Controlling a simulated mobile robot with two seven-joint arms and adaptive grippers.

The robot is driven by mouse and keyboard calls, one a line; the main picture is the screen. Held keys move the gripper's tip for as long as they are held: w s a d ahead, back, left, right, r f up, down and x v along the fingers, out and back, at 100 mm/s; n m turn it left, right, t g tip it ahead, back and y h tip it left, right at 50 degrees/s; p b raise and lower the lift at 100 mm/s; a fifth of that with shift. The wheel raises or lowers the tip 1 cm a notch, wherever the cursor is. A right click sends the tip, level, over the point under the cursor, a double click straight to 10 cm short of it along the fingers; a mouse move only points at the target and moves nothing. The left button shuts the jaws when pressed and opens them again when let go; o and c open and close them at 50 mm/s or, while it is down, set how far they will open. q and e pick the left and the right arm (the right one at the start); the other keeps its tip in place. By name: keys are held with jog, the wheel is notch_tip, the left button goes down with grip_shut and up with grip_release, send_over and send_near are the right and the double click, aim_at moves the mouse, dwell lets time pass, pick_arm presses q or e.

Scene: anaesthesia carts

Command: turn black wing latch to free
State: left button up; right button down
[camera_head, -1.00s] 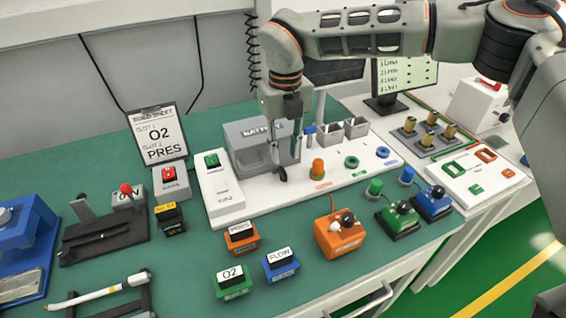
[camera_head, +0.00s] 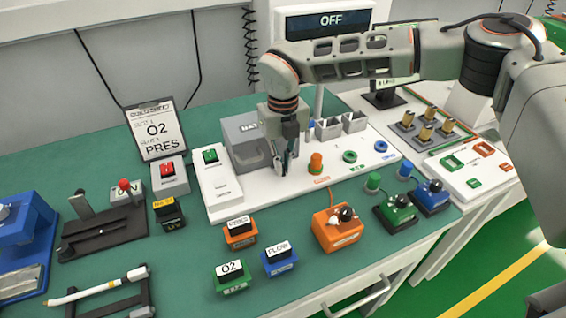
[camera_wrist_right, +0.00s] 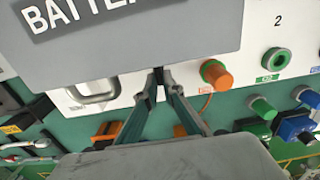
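The grey battery box (camera_head: 240,131) stands on the white panel in the head view; it also fills the top of the wrist view (camera_wrist_right: 150,50). My right gripper (camera_head: 284,168) points down at the box's right front edge. In the wrist view its fingertips (camera_wrist_right: 160,76) are close together, with a narrow black piece between them by the box's lower edge. This seems to be the black wing latch (camera_wrist_right: 159,84); the fingers cover most of it, so its angle is hard to tell. My left gripper is out of view.
An orange knob (camera_head: 315,163) stands close to the right of my gripper, with a green ring (camera_head: 350,157) further right. Labelled blocks, such as the FLOW block (camera_head: 280,260), stand in front on the green mat.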

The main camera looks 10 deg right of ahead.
dwell(0.3)
jog(key=m, duration=0.4)
jog(key=shift+a+m+p, duration=0.25)
jog(key=shift+m+p, duration=0.15)
jog(key=m, duration=0.5)
jog(key=shift+w+a, duration=0.2)
jog(key=m, duration=0.4)
jog(key=shift+w+a, duration=0.1)
jog(key=shift+w+r+m, duration=0.1)
jog(key=shift+w+m, duration=0.1)
jog(key=shift+m, duration=1.8)
jog(key=c, duration=2.2)
grip_release()
